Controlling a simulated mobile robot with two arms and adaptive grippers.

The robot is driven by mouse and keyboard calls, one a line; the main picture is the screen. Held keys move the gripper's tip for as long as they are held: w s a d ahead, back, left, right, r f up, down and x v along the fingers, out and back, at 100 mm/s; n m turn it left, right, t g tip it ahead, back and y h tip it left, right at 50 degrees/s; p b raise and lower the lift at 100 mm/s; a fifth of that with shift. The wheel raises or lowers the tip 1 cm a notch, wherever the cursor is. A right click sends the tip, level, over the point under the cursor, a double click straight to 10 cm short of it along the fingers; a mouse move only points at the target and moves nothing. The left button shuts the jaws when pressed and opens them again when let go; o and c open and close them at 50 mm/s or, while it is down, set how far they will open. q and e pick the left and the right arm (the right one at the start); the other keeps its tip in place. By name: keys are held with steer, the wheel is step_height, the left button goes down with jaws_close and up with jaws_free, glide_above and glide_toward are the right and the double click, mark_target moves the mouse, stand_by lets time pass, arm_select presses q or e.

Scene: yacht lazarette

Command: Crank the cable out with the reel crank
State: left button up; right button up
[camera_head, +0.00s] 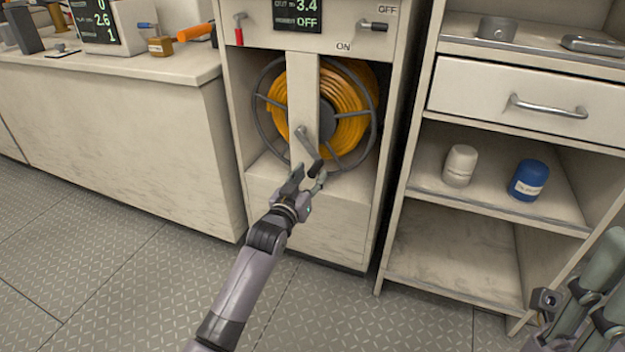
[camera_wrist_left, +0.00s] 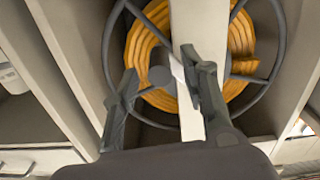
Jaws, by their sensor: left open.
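The cable reel (camera_head: 352,92) carries a yellow-orange cable inside a cream cabinet, behind a vertical post (camera_head: 303,85). The reel crank (camera_head: 309,144) is mounted on the post, its arm hanging down and slightly right to a dark handle. My left gripper (camera_head: 308,181) is open at the handle. In the left wrist view the dark round handle end (camera_wrist_left: 159,76) shows between the two spread fingers (camera_wrist_left: 165,98), nearer the right finger. I cannot tell whether a finger touches it. Grey-green parts of my right arm or gripper (camera_head: 585,300) show at the bottom right, cut off.
Above the reel, a panel (camera_head: 335,36) has a display reading 3.4 and OFF, a red-handled lever and an ON/OFF lever. Right stands a shelf unit with a drawer (camera_head: 530,100), a white jar (camera_head: 460,165) and a blue jar (camera_head: 527,180). A counter (camera_head: 110,68) is left. The front floor is clear.

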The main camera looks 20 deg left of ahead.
arm_select(q)
steer(key=shift+w, duration=1)
steer(key=shift+c, duration=0.5)
jaws_close()
